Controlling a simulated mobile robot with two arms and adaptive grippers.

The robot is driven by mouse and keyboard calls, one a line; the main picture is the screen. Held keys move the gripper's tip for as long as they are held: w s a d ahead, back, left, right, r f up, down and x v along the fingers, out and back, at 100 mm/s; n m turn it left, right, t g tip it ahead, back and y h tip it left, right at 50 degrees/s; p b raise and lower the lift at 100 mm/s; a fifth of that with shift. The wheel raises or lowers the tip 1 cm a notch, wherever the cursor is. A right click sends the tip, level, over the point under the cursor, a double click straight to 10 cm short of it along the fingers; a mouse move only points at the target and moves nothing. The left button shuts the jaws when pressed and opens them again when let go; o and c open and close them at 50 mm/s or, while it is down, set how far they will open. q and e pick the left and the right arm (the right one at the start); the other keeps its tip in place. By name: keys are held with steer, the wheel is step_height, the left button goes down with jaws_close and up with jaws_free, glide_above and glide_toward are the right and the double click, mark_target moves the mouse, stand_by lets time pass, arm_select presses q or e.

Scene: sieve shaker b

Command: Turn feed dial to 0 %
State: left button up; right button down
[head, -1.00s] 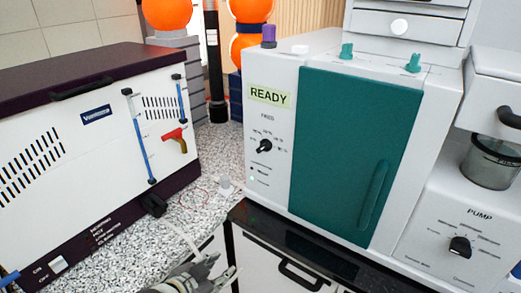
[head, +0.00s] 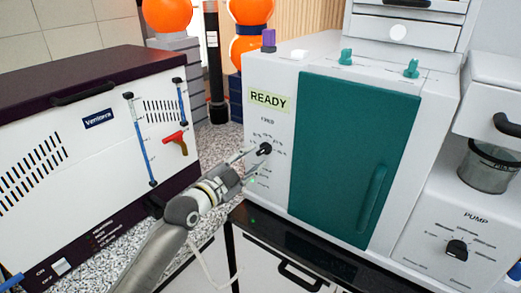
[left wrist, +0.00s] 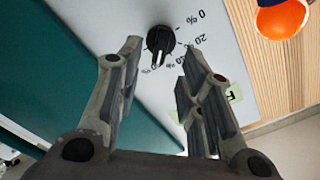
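The feed dial (head: 265,149) is a small black knob on the white front of the machine, left of its teal door. In the left wrist view the dial (left wrist: 160,39) lies just beyond my fingertips, roughly between them. The printed marks "0 %" and "20" show to its right there, and other marks below it are partly hidden. My left gripper (head: 252,163) reaches up to the dial from the lower left. In the left wrist view its fingers (left wrist: 161,48) are spread apart with nothing clamped between them. My right gripper is not in view.
A "READY" display (head: 269,100) sits above the dial. The teal door (head: 350,150) with its handle is right of it. A white box-shaped unit (head: 60,150) with a dark lid stands left. A pump dial (head: 457,250) is at the lower right.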

mark_target(262, 151)
arm_select(q)
steer(key=shift+p+x, duration=0.4)
steer(key=shift+x, duration=2.2)
steer(key=shift+s+a+r, duration=0.1)
jaws_close()
